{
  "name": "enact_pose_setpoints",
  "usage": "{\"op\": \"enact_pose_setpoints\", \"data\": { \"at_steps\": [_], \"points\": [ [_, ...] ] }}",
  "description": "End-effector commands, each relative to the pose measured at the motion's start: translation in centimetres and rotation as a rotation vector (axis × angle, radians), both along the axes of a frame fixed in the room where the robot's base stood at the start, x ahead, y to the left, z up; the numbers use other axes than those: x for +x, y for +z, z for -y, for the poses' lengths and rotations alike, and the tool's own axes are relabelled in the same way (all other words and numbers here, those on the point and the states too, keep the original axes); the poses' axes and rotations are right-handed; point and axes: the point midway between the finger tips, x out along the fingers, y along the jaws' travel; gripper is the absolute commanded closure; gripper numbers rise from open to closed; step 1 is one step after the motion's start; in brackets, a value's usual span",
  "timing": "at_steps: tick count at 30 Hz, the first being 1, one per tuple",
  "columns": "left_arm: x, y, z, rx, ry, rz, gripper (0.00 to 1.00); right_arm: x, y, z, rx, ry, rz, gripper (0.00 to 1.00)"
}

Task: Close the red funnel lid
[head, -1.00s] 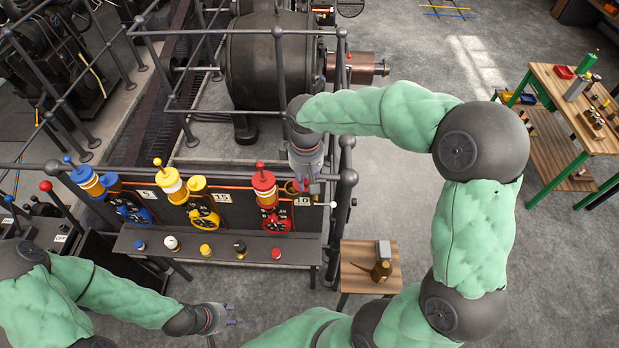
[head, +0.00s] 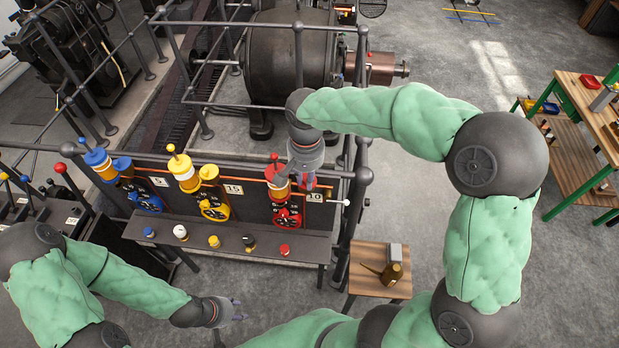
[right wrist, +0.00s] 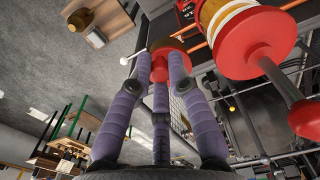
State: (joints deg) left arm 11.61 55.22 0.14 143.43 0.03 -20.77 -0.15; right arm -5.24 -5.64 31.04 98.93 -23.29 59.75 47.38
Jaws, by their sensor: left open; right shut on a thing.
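The red funnel stands just right of the red-capped oiler (head: 277,176) on the dark panel, mostly hidden by my right gripper in the head view. My right gripper (head: 304,182) reaches down onto it from above. In the right wrist view, its fingers (right wrist: 165,62) are closed around a round red part (right wrist: 160,68), which looks like the red funnel lid. A brownish disc shows just behind that part. I cannot tell how far the lid is open. My left gripper (head: 238,310) is open and empty, low over the floor in front of the shelf.
The red oiler also stands close beside my right fingers in the wrist view (right wrist: 262,45). A yellow oiler (head: 184,172) and a blue one (head: 100,164) stand further left. Several small knobs sit on the shelf (head: 225,238) below. A small wooden table (head: 372,284) holds an oil can (head: 390,272).

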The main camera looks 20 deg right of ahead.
Motion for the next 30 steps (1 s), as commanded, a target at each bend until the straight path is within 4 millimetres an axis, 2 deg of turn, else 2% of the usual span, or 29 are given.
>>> {"op": "enact_pose_setpoints", "data": {
  "at_steps": [19,20,21,22,30],
  "points": [
    [0.00,-0.14,0.00,0.000,0.000,0.000,0.58,0.12,-0.05,-0.28,0.000,-0.050,-0.001,1.00],
    [0.00,-0.14,0.00,0.000,0.000,0.000,0.58,0.12,-0.05,-0.28,0.000,-0.049,-0.001,0.76],
    [0.00,-0.14,0.00,0.000,0.000,0.000,0.58,0.12,-0.05,-0.28,0.001,-0.049,0.000,0.65],
    [0.00,-0.14,0.00,0.000,0.000,0.000,0.58,0.12,-0.05,-0.28,0.001,-0.049,0.000,0.58],
    [0.00,-0.14,0.00,0.000,0.000,0.000,0.58,0.12,-0.01,-0.24,0.000,-0.049,0.000,0.58]
  ]
}}
